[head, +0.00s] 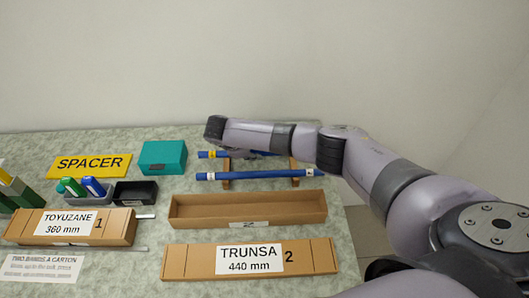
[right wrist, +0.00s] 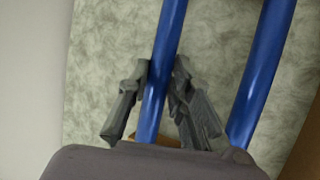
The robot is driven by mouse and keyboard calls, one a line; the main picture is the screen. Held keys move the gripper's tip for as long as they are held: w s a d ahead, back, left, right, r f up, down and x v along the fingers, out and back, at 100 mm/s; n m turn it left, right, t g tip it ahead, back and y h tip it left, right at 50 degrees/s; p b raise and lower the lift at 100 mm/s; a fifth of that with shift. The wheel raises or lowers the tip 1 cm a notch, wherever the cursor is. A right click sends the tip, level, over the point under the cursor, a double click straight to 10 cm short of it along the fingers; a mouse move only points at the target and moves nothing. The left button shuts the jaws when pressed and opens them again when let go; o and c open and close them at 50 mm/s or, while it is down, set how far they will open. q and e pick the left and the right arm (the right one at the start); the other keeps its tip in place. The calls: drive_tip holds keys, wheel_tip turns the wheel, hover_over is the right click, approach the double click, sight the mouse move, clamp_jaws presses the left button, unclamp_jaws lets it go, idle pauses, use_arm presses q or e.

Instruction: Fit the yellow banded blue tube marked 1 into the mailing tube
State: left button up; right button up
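Two blue tubes lie side by side on a low wooden rack. The back blue tube (head: 222,154) shows a yellow band near its left end, and my right arm hides much of it. The front blue tube (head: 250,175) has small pale marks near both ends. A number 1 is not readable on either. My right gripper (right wrist: 162,64) has its fingers on either side of one blue tube (right wrist: 158,92); firm contact is not clear. The other tube (right wrist: 262,70) is to the right. A long open brown carton (head: 180,221) stands in front; no round mailing tube is recognisable. My left gripper is out of view.
Closed cartons labelled TOYUZANE 360 mm (head: 28,238) and TRUNSA 440 mm (head: 200,269) lie at the front. A yellow SPACER sign (head: 120,161), teal box (head: 163,156), black bin (head: 135,193) and grey tray with markers (head: 98,200) are left. The rack's wooden support (head: 225,183) shows.

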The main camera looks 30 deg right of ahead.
clamp_jaws()
drive_tip(key=shift+r, duration=0.1)
wheel_tip(320, 180, up, 19)
drive_tip(key=b, duration=0.2)
drive_tip(key=s+a+m+g, duration=0.2)
drive_tip(key=s+a+m, duration=0.1)
drive_tip(key=s+a, duration=0.6)
drive_tip(key=s+f+m+g, duration=0.2)
drive_tip(key=s+m+g, duration=0.2)
drive_tip(key=s, duration=1.2)
drive_tip(key=m, duration=0.3)
drive_tip(key=shift+d+f+m+y, duration=0.2)
drive_tip(key=shift+d+m+y, duration=0.05)
drive_tip(key=shift+m+y, duration=0.15)
